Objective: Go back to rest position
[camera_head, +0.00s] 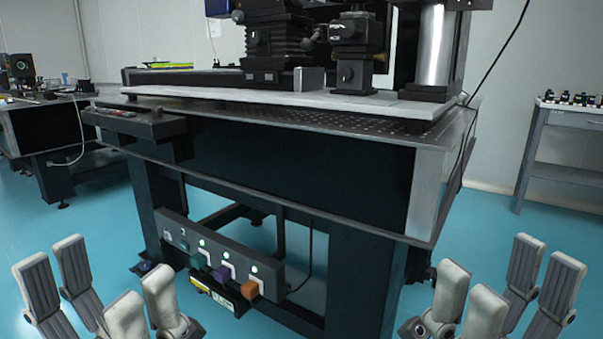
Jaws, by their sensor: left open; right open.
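My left gripper (108,294) is at the lower left of the head view, its grey padded fingers spread apart and empty. My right gripper (505,290) is at the lower right, also spread open and empty. Both are in front of the optical table (290,155) and lower in the picture than its top. Neither appears to touch anything. The lower parts of both grippers are cut off by the bottom edge of the picture.
The dark optical table carries a white board (300,97) with black optical mounts (354,50). A power strip (215,252) with coloured plugs hangs below it. Another table (45,130) stands at left, a side table (570,125) at right. Blue floor (485,222) is clear at right.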

